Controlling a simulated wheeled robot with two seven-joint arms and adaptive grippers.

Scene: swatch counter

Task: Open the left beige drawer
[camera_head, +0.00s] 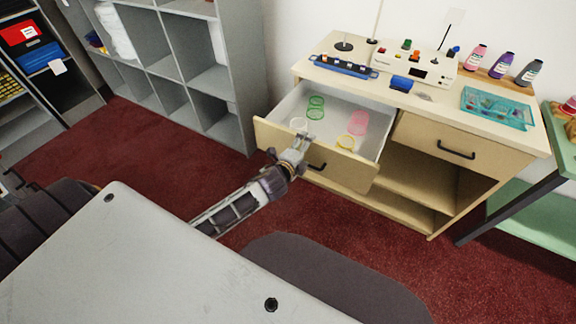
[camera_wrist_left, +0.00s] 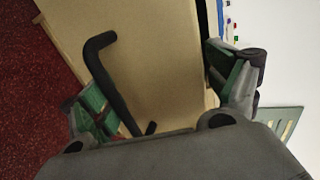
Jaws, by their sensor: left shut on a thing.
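The left beige drawer (camera_head: 355,172) is pulled well out of the counter, and its inside shows. My left gripper (camera_head: 300,142) is at the middle of its front, by the top edge. The dark bar handle (camera_head: 316,166) shows partly beside the gripper. In the left wrist view, my left gripper's fingers (camera_wrist_left: 152,72) stand either side of the beige drawer front (camera_wrist_left: 165,60), shut on it. The black handle (camera_wrist_left: 108,75) runs beside the left finger; the exact contact is partly hidden. My right gripper is not in view.
The drawer holds green rings (camera_head: 316,106), a pink ring (camera_head: 358,122) and a yellow one (camera_head: 346,142). The right drawer (camera_head: 430,138) is shut. Bottles (camera_head: 502,64) and a teal tray (camera_head: 497,108) stand on the counter. Grey shelves (camera_head: 180,75) stand left; red carpet lies between.

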